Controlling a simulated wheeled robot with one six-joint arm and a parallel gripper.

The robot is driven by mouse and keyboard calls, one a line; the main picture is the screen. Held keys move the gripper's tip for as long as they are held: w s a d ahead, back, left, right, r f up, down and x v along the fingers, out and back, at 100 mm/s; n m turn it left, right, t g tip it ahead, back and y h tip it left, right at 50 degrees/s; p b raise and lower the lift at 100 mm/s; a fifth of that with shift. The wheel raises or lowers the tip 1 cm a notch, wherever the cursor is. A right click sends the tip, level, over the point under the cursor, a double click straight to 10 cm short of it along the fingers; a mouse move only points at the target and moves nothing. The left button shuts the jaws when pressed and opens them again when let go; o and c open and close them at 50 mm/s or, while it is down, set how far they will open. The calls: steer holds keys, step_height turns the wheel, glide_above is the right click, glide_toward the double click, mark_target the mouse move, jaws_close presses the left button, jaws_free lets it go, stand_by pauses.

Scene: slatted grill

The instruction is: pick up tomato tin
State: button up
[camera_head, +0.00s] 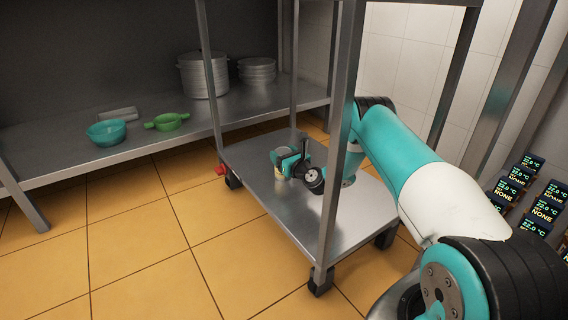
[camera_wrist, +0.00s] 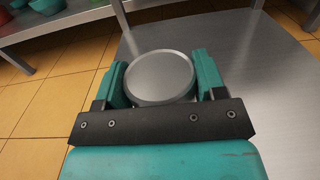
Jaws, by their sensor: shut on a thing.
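The tomato tin shows in the wrist view as a round grey metal lid (camera_wrist: 160,77) between the two teal fingers. Its side and label are hidden there. My gripper (camera_wrist: 160,82) is shut on the tin, one finger on each side. I cannot tell whether the tin touches the shelf.
A trolley post (camera_head: 340,150) stands close beside my arm. The trolley shelf around my gripper looks bare. Tiled floor lies open at the left.

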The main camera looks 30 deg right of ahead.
step_height(320, 180, up, 10)
steer(key=p, duration=0.6)
steer(key=shift+r+p, duration=0.1)
steer(key=shift+p, duration=0.2)
step_height(320, 180, up, 5)
steer(key=p, duration=0.4)
